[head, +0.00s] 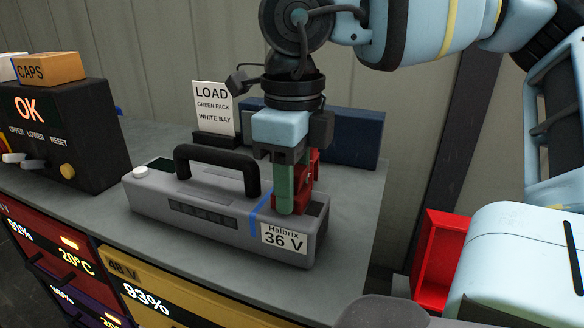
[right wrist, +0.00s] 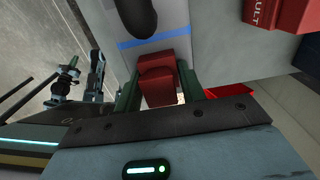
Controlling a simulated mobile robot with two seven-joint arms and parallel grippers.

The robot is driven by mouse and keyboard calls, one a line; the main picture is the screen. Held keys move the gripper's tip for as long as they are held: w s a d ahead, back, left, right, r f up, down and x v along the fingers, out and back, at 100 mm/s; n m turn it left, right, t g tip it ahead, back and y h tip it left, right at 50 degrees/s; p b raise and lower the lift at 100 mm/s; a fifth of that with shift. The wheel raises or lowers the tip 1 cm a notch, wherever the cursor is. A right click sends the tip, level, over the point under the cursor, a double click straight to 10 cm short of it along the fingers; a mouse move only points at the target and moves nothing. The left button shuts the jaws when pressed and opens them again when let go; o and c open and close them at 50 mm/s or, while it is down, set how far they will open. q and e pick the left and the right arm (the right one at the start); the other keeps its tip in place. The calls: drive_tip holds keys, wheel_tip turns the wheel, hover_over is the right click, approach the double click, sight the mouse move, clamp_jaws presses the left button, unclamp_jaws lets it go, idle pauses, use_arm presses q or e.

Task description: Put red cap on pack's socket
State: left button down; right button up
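The grey pack (head: 190,217) lies on the bench, with a black handle, a blue stripe and a "Halbrix 36 V" label at its right end. My right gripper (head: 297,205) points down over that end. Its green fingers stand on both sides of the red cap (head: 308,188) and hold it. In the right wrist view the red cap (right wrist: 157,80) sits between the fingers, beside the blue stripe. The socket is hidden under the cap and fingers; I cannot tell whether the cap touches it. My left gripper is not identifiable.
A black box (head: 65,140) with an OK display and an orange CAPS box (head: 52,68) stand at left. A LOAD sign (head: 213,108) and a dark blue box (head: 350,136) stand behind the pack. A red bin (head: 432,268) is at right. Bare bench lies right of the pack.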

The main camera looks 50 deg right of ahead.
drive_tip(key=o, duration=0.4)
use_arm(q)
drive_tip(key=shift+s, duration=0.1)
use_arm(e)
drive_tip(key=shift+o, duration=0.2)
wheel_tip(320, 180, up, 7)
drive_tip(key=shift+r, duration=0.4)
use_arm(q)
drive_tip(key=shift+w+r, duration=0.25)
drive_tip(key=shift+w, duration=0.15)
drive_tip(key=shift+s+r+p, duration=0.1)
drive_tip(key=shift+s+p, duration=0.1)
drive_tip(key=shift+p, duration=0.1)
use_arm(e)
drive_tip(key=shift+r, duration=0.1)
